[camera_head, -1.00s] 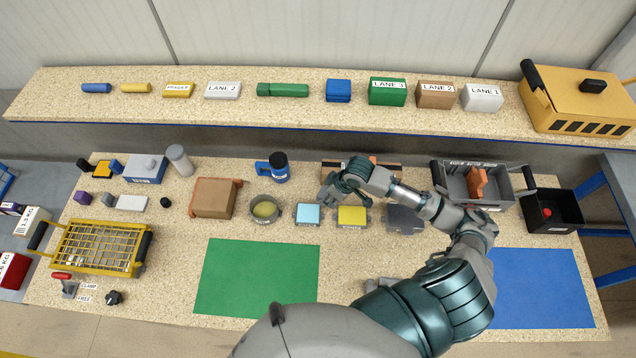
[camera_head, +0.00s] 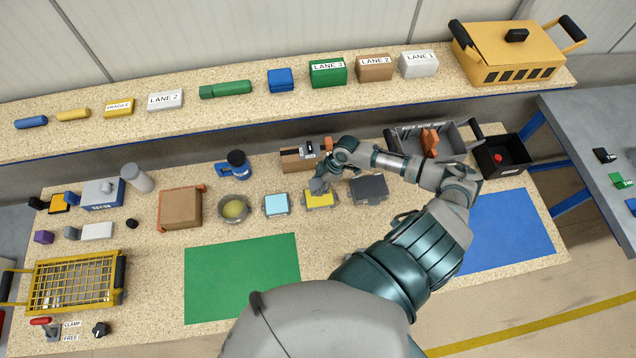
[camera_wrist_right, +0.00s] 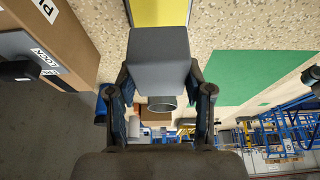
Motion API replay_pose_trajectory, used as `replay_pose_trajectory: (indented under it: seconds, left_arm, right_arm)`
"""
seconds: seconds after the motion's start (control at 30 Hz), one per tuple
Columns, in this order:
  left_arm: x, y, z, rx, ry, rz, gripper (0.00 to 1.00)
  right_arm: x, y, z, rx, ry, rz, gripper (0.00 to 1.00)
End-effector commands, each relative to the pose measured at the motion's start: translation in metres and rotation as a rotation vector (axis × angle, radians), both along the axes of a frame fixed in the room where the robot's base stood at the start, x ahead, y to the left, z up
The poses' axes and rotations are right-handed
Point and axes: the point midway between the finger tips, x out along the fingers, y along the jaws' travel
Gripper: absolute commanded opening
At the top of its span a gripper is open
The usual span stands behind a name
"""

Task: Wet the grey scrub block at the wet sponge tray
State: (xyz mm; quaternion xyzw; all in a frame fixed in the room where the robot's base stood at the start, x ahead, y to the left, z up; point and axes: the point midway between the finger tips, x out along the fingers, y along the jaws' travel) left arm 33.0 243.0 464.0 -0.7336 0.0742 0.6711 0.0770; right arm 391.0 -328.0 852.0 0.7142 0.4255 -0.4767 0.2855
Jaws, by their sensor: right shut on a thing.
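My right gripper (camera_head: 330,175) is shut on the grey scrub block (camera_head: 318,186). The block also fills the middle of the right wrist view (camera_wrist_right: 160,58), held between the two fingers. It is at the far edge of a tray with a yellow pad (camera_head: 320,200), covering part of it. I cannot tell whether block and pad touch. A tray with a light blue pad (camera_head: 276,205) stands just left, and a dark grey one (camera_head: 370,188) just right. No readable label shows which is the wet sponge tray. My left gripper is not in view.
A brown box (camera_head: 296,160) stands right behind the yellow-pad tray. A bowl (camera_head: 234,208) and blue mug (camera_head: 236,164) are to the left. The green mat (camera_head: 242,278) and blue mat (camera_head: 508,234) are bare. A grey bin (camera_head: 455,140) stands at the back right.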

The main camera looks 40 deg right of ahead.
Motion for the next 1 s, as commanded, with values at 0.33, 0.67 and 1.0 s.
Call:
replay_pose_trajectory:
  seconds: [0.33, 0.67, 1.0]
  left_arm:
    - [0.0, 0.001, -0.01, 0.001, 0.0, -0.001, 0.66]
    - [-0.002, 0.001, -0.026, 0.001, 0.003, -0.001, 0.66]
    - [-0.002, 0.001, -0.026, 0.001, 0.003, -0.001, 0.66]
  right_arm:
    - [0.0, 0.0, -0.027, 0.002, -0.001, -0.001, 0.15]
    - [0.0, 0.001, -0.057, 0.001, -0.003, -0.002, 0.15]
    - [0.0, 0.0, -0.059, 0.0, -0.003, -0.001, 0.15]
